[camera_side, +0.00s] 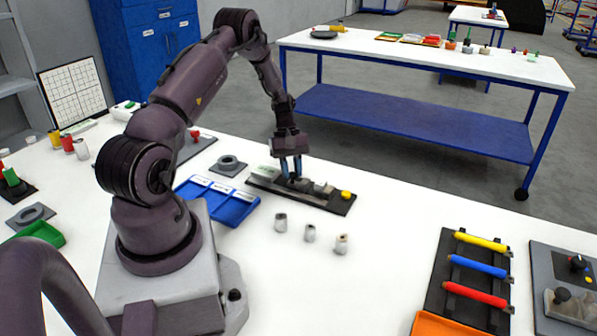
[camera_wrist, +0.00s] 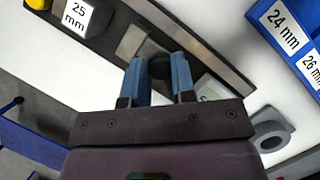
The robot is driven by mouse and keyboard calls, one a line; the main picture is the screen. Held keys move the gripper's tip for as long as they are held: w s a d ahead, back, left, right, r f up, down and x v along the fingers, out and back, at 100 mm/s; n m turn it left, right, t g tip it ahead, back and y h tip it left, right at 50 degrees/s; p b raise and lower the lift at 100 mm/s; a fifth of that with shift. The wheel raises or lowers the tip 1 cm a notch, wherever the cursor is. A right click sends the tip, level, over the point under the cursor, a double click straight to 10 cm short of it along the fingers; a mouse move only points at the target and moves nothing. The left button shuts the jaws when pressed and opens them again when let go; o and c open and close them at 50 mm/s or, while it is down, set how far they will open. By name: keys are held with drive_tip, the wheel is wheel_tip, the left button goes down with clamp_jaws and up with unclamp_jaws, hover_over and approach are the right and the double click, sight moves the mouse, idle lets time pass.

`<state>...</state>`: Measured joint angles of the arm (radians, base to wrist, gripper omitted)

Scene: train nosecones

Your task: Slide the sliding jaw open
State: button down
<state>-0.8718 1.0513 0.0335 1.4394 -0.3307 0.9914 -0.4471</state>
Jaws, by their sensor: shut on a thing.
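The jaw fixture is a long dark base (camera_side: 335,207) lying on the white table, with a yellow knob (camera_side: 346,195) at its right end. My gripper (camera_side: 291,173) points down over the middle of the fixture. In the wrist view, its two blue fingers (camera_wrist: 160,75) are closed on a dark round knob (camera_wrist: 160,65) of the sliding jaw. The fingers partly hide this knob and the jaw below.
A blue tray (camera_side: 235,217) with labelled compartments stands left of the fixture. Three small grey-white cylinders (camera_side: 310,232) stand in front. A grey ring block (camera_side: 229,165) is behind the tray. A dark rack with coloured handles (camera_side: 478,267) lies at the right; white table between is clear.

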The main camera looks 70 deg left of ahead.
drive_tip(key=c, duration=1)
unclamp_jaws()
drive_tip(key=shift+s+a, duration=0.15)
drive_tip(key=shift+a, duration=0.05)
drive_tip(key=shift+o, duration=0.2)
drive_tip(key=v, duration=1.3)
drive_tip(key=shift+d, duration=0.1)
